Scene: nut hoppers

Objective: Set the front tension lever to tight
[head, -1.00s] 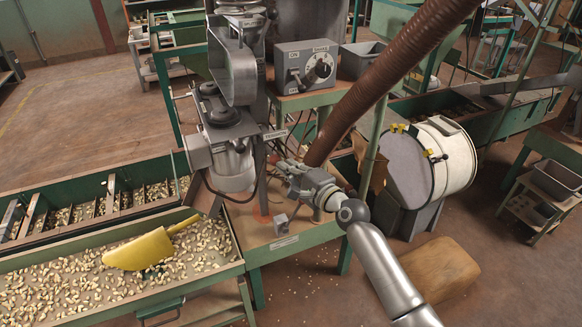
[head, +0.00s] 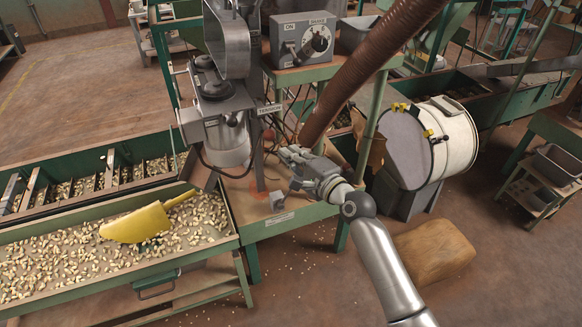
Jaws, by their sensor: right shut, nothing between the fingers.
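The TENSION label (head: 269,109) is on the machine's post, beside the grey motor unit (head: 222,125). I cannot make out a separate tension lever near it; thin rods and cables below the label are too small to tell apart, and my gripper may cover part of that area. My right gripper (head: 284,154) is just below and right of the label, over the green-framed bench. Its fingers are shut with nothing between them. I cannot tell whether they touch anything. My left gripper is not in view.
A grey control box (head: 302,40) with a dial and switch stands above. A brown hose (head: 355,75) slants close above my right gripper. A nut tray (head: 60,262) with a yellow scoop (head: 138,223) is at left.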

